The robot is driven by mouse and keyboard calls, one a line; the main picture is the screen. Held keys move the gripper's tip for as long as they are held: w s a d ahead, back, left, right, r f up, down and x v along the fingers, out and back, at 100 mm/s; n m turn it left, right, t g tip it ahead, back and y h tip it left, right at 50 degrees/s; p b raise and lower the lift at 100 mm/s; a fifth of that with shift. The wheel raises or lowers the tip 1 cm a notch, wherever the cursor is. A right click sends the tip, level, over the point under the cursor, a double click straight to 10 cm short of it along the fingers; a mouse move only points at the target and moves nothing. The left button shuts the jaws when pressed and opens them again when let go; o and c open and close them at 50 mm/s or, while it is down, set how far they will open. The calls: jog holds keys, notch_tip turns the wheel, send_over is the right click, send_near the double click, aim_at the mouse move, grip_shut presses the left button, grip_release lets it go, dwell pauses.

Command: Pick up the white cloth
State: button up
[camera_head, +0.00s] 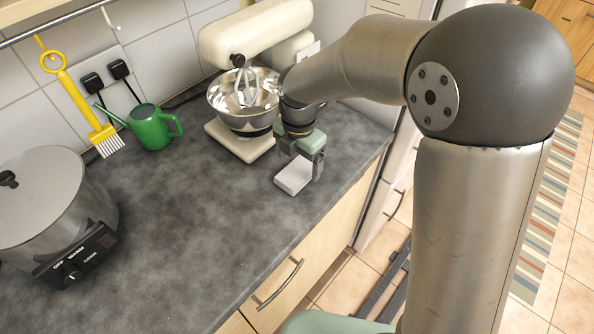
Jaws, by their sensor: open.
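A small pale, block-like thing, which looks like the folded white cloth (292,176), lies on the dark grey counter near its front edge. My gripper (303,158) reaches down just behind it, with a pale green body and grey fingers. The gripper is open. One finger shows at the right side of the white thing. The other is partly hidden, and I cannot tell whether either finger touches the cloth.
A cream stand mixer (252,32) with a steel bowl (228,100) stands close behind my gripper. The counter (200,235) between is clear.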

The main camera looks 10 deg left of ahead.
jog(key=shift+a+f, duration=0.1)
jog(key=shift+f, duration=1.35)
jog(key=c, duration=1.1)
jog(key=shift+o, duration=0.2)
jog(key=shift+r, duration=0.15)
jog(key=shift+r, duration=0.65)
jog(key=s+r, duration=0.1)
jog(key=r, duration=0.1)
jog(key=s+r+b, duration=0.1)
jog(key=s+r, duration=0.2)
jog(key=r, duration=0.2)
jog(key=shift+s, duration=0.25)
jog(key=s+r+b, duration=0.2)
jog(key=s+r, duration=0.2)
jog(key=s, duration=0.5)
jog(key=shift+s+r, duration=0.25)
jog(key=shift+s, duration=0.05)
